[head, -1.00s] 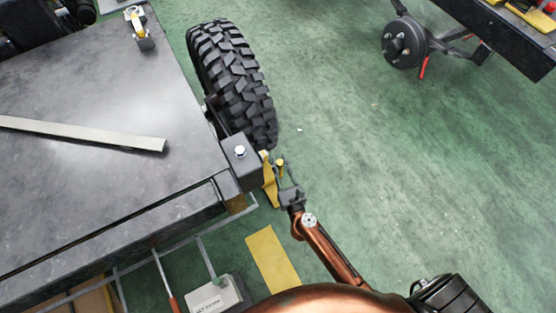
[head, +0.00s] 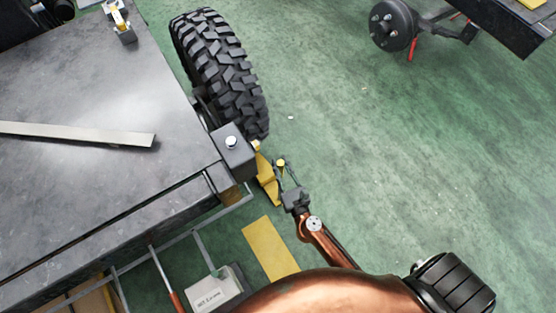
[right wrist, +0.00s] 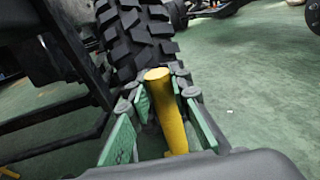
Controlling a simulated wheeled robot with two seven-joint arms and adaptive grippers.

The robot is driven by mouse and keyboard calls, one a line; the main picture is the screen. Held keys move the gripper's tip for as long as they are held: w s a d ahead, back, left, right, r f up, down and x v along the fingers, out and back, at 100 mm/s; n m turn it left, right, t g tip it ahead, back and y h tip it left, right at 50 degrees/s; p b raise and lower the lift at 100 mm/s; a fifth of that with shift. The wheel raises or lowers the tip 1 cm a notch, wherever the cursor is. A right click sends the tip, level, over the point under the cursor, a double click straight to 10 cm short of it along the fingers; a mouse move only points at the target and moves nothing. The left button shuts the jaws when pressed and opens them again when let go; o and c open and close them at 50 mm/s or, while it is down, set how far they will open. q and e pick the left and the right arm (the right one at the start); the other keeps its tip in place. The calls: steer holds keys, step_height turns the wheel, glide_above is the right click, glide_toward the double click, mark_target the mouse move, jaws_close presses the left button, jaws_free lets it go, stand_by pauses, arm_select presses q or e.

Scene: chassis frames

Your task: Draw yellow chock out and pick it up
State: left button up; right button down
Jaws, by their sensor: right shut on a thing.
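The yellow chock (head: 267,182) is on the green floor at the near end of the black knobbly tyre (head: 222,72), beside the dark box-shaped corner of the bench. It has an upright yellow post with a round top (head: 281,163). My right gripper (head: 285,176) is shut on this post. In the right wrist view, the yellow post (right wrist: 168,110) stands between the green finger pads of my right gripper (right wrist: 170,105), with the tyre (right wrist: 140,35) just beyond. The chock's lower body is hidden there. My left gripper is not in view.
The dark bench (head: 90,160) with a flat metal bar (head: 80,134) on it fills the left. A yellow floor patch (head: 270,248) and a white box (head: 212,288) lie at the front. A red-legged stand with a hub (head: 392,27) is far right. Open green floor lies right of the chock.

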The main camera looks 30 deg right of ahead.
steer(key=s+b, duration=0.1)
steer(key=s, duration=0.4)
steer(key=shift+s+d+f, duration=0.1)
steer(key=shift+s+f, duration=0.05)
steer(key=shift+s, duration=0.05)
stand_by(0.4)
steer(key=c, duration=1.7)
jaws_free()
steer(key=s, duration=0.4)
steer(key=s+a, duration=0.1)
steer(key=s, duration=0.3)
steer(key=s+a, duration=0.1)
steer(key=s, duration=0.2)
steer(key=shift+s, duration=0.4)
